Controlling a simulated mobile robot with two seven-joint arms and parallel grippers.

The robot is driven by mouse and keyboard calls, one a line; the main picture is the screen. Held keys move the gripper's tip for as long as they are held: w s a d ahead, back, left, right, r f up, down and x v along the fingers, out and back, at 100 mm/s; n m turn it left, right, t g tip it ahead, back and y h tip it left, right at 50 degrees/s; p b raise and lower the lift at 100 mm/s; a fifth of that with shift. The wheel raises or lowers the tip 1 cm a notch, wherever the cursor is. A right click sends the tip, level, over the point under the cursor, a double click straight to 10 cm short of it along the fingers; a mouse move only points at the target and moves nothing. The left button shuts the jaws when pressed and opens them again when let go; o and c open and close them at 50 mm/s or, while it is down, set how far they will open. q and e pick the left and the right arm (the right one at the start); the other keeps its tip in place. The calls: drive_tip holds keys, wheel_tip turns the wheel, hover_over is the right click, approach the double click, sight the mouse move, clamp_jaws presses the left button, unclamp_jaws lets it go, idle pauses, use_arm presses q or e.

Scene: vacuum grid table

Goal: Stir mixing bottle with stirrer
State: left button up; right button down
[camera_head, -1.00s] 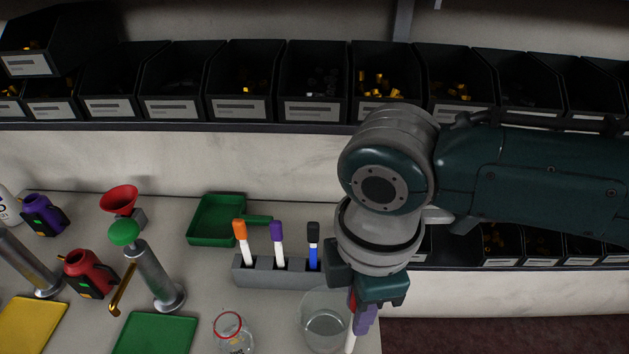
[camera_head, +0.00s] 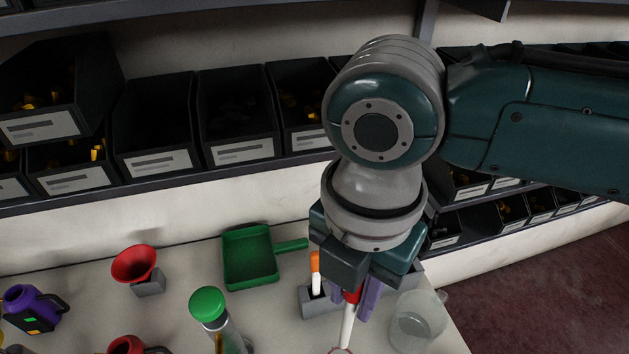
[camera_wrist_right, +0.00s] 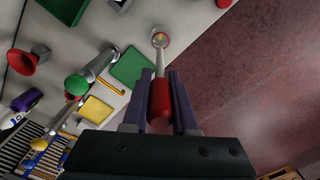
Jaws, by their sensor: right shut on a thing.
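My right gripper (camera_head: 358,296) is shut on the red handle of the stirrer, whose white rod (camera_head: 347,325) points down. The stirrer's handle (camera_wrist_right: 160,100) also shows between the fingers in the right wrist view. The mixing bottle's red rim (camera_head: 340,351) is just visible at the bottom edge of the head view; its body is cut off there. In the right wrist view the rod runs to the mouth of the bottle (camera_wrist_right: 160,37). I cannot tell how deep the tip is. My left gripper is not in view.
A clear beaker (camera_head: 418,320) stands right of the stirrer, close to the gripper. A grey marker holder (camera_head: 318,304) is behind it. A green dustpan (camera_head: 249,258), a red funnel (camera_head: 134,264) and a green-topped cylinder (camera_head: 208,305) stand left. Bins line the shelf (camera_head: 155,190) behind.

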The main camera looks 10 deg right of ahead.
drive_tip(key=shift+d, duration=0.1)
drive_tip(key=shift+r+p, duration=0.15)
drive_tip(key=shift+p, duration=0.2)
drive_tip(key=b, duration=0.5)
hover_over(344, 343)
drive_tip(key=f, duration=0.6)
drive_tip(key=shift+w+d+f, duration=0.15)
drive_tip(key=shift+w+d, duration=0.05)
drive_tip(key=shift+w, duration=0.1)
wheel_tip(344, 343, down, 8)
drive_tip(key=b, duration=0.5)
drive_tip(key=shift+b, duration=0.4)
drive_tip(key=shift+f+b, duration=1.55)
drive_tip(key=shift+f, duration=0.4)
